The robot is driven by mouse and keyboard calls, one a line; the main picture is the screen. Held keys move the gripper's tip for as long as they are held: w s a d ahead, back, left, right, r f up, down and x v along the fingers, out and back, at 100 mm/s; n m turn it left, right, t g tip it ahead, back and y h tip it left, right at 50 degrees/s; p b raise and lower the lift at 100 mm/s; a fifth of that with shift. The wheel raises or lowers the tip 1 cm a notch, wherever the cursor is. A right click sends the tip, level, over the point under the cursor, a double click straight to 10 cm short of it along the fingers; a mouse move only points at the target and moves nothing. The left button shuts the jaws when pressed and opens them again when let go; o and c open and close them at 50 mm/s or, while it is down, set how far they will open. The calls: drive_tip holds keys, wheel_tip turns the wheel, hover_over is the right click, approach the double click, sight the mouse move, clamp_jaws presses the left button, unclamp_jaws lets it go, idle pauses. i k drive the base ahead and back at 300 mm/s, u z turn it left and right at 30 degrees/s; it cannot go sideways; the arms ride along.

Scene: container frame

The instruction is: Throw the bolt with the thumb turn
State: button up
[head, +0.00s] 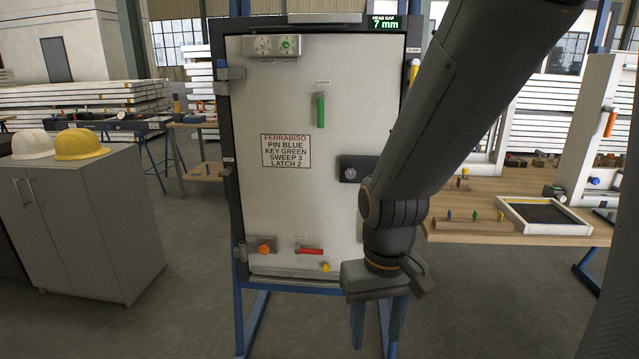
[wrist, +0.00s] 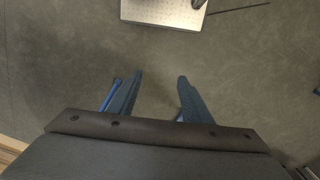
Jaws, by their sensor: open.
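A pale door panel (head: 296,210) stands upright in a dark frame on a blue stand. A dark lock box (head: 349,168) with a small round fitting is at its right edge. An orange knob (head: 264,247) sits on a metal plate at the lower left. Which of these is the thumb turn I cannot tell, and no bolt shows clearly. My gripper (head: 376,328) hangs low in front of the panel's lower right corner, fingers down, apart from the panel. In the wrist view my gripper (wrist: 160,80) is open and empty above the floor.
A green handle (head: 320,110), red handle (head: 309,250) and yellow knob (head: 325,266) are on the panel. A sign and a "7 mm" display (head: 385,23) show. A grey cabinet (head: 88,215) stands left; a wooden bench (head: 480,205) is right. Floor between cabinet and stand is clear.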

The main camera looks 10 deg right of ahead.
sight(350, 174)
drive_tip(key=k, duration=1.15)
drive_tip(key=u, duration=0.8)
drive_tip(key=i, duration=1.35)
drive_tip(key=z, duration=0.85)
